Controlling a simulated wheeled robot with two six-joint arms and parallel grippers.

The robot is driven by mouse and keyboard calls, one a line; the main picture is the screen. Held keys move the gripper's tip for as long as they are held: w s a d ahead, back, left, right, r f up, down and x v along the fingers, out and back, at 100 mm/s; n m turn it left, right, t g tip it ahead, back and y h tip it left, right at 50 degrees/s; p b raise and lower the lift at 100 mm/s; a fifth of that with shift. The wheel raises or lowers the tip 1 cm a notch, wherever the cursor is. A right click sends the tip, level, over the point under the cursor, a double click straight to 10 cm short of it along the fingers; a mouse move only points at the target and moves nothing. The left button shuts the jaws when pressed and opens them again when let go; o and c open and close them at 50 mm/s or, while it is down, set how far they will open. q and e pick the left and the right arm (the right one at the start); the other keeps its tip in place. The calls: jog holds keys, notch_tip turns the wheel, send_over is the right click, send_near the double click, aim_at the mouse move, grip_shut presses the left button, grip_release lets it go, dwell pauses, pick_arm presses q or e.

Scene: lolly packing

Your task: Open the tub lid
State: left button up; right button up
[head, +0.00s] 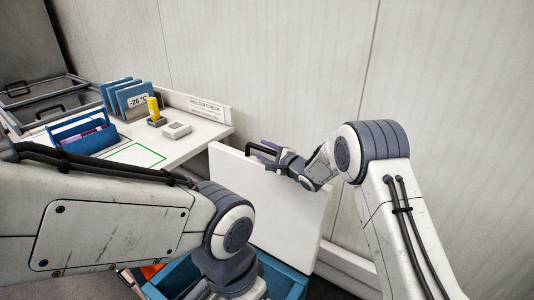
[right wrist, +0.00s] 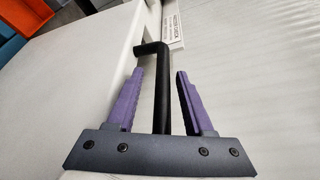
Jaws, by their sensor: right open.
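The white tub lid (head: 275,200) stands raised and steeply tilted above the blue tub (head: 285,282) in the head view. A black bar handle (head: 262,151) is near its top edge; it also shows in the right wrist view (right wrist: 153,50). My right gripper (head: 270,155) is open at the handle. In the right wrist view its purple fingers (right wrist: 160,90) stand on either side of the bar, with a gap visible to the right of it. My left arm crosses the front of the head view and points down by the tub; its gripper fingers are not visible.
A white bench (head: 195,143) at the left holds a blue carrier (head: 85,135), blue panels (head: 120,95), a yellow item (head: 154,107) and a small white box (head: 177,130). A wall stands close behind the lid. Something orange (head: 151,271) lies beside the tub.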

jog(key=b+v, duration=0.1)
jog(key=v, duration=0.9)
jog(key=shift+s+d, duration=0.15)
jog(key=s+d+n+g+h+p, duration=0.1)
jog(key=s+n+g+h, duration=0.3)
jog(key=s+n, duration=0.7)
jog(key=s+d+r+n+g+h+p, duration=0.1)
jog(key=s+n+g+h, duration=0.4)
jog(key=s, duration=2.7)
jog(key=d+n+g, duration=0.1)
jog(key=n+g, duration=0.2)
jog(key=n, duration=0.3)
jog(key=shift+s+n, duration=0.2)
jog(key=shift+n, duration=0.1)
